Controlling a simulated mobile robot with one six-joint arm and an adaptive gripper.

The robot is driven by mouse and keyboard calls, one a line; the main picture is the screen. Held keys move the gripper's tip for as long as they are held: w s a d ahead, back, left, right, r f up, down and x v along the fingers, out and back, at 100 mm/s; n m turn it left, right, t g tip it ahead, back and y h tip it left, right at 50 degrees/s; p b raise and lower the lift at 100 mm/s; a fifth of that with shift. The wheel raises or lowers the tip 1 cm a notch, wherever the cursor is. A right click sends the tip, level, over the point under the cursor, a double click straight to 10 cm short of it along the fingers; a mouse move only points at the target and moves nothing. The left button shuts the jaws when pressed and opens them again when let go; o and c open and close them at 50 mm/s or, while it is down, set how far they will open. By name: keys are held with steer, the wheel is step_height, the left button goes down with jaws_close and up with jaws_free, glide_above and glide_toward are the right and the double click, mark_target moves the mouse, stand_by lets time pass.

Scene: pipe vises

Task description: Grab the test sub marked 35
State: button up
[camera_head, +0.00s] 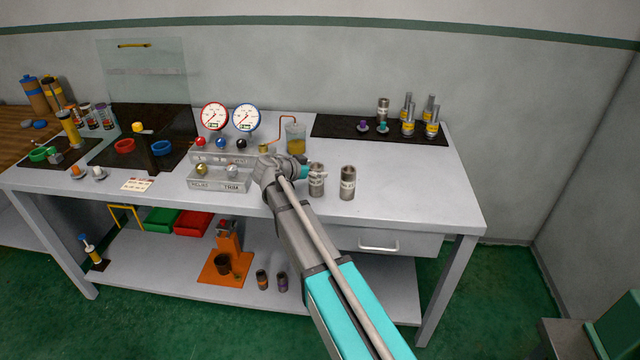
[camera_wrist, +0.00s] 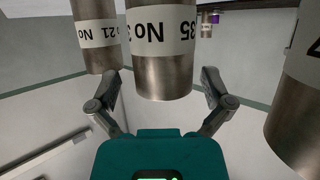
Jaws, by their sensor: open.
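The test sub marked No 35 (camera_wrist: 163,72) is a grey metal cylinder with a white label band. It is upside down in the wrist view, at the top middle. My gripper (camera_wrist: 163,88) is open, with one finger on each side of it in the picture; I cannot tell whether they touch it. A sub marked No 21 (camera_wrist: 98,58) is to its left. Another sub (camera_wrist: 300,120) is cut off at the right edge. In the head view two subs (camera_head: 316,181) (camera_head: 348,183) stand on the bench by my gripper (camera_head: 303,172); their numbers are too small to read.
Left of my gripper is a grey block with knobs (camera_head: 218,179), below two gauges (camera_head: 214,116). A beaker (camera_head: 296,138) stands behind. A black mat (camera_head: 335,126) at the back right holds several parts. The bench right of the subs is clear.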

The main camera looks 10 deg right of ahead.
stand_by(0.3)
steer(key=c, duration=1.3)
steer(key=shift+r, duration=0.15)
step_height(320, 180, up, 3)
steer(key=p, duration=0.3)
steer(key=shift+r+p, duration=0.2)
steer(key=shift+p, duration=0.1)
steer(key=shift+s+a+r+p, duration=0.75)
steer(key=shift+s+r+p, duration=0.8)
steer(key=shift+s, duration=0.65)
steer(key=shift+s+a+r+p, duration=0.7)
steer(key=shift+s+r+p, duration=0.9)
steer(key=shift+s, duration=0.65)
steer(key=shift+s+a+r+p, duration=0.75)
steer(key=shift+s+r+p, duration=0.8)
steer(key=shift+s, duration=0.65)
steer(key=shift+c, duration=0.2)
